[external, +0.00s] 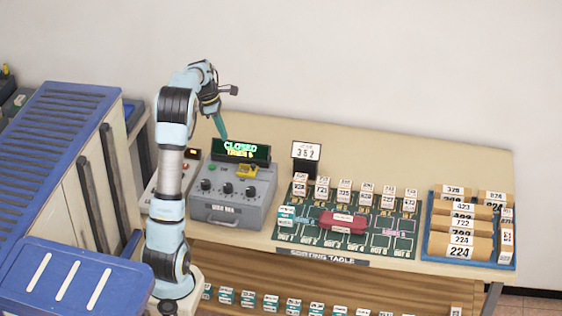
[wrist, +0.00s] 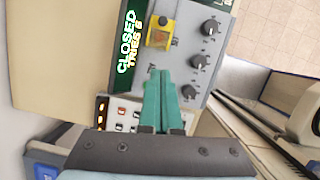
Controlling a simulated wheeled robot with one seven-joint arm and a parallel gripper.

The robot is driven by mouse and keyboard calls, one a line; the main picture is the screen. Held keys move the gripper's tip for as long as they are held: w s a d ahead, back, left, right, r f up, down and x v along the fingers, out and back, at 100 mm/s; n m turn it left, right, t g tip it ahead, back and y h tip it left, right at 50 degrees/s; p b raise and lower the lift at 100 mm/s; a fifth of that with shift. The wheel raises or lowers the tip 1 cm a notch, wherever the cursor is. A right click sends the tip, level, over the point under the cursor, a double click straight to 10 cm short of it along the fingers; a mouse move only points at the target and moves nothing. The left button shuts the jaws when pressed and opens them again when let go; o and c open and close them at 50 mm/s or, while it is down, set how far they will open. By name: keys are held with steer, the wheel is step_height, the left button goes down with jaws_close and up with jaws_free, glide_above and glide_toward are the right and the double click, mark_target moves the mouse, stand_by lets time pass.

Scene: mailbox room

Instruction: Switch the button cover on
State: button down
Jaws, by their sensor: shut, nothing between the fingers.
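The button cover (external: 246,171) is a small yellow piece on top of the grey control box (external: 228,210), behind a row of dark knobs. In the wrist view the yellow cover (wrist: 160,33) sits between the green-lit display (wrist: 130,50) and the knobs (wrist: 209,27). I cannot tell for sure whether it is raised or lowered. The display (external: 240,150) reads CLOSED with a line about tries below. My gripper (external: 224,137) is above the back left of the box, by the display. Its teal fingers (wrist: 161,75) are together and empty, apart from the cover.
A smaller panel (wrist: 122,118) with lit buttons stands left of the box. To the right are a green sorting board (external: 292,228) with small labelled blocks and a red item (external: 343,224), a number sign (external: 306,152) and a blue tray (external: 432,240) of parcels. Bare table lies behind.

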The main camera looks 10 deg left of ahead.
mark_target(260, 176)
steer(key=p+x, duration=0.2)
steer(key=x, duration=0.7)
steer(key=shift+s+f, duration=0.1)
steer(key=shift+f, duration=0.1)
steer(key=d, duration=0.1)
steer(key=d+p, duration=0.1)
steer(key=d+f, duration=0.1)
steer(key=shift+w, duration=0.25)
steer(key=shift+w+d+f, duration=0.1)
steer(key=shift+d, duration=0.3)
steer(key=shift+d, duration=0.1)
steer(key=d+p, duration=0.2)
steer(key=d, duration=0.3)
steer(key=shift+d, duration=0.15)
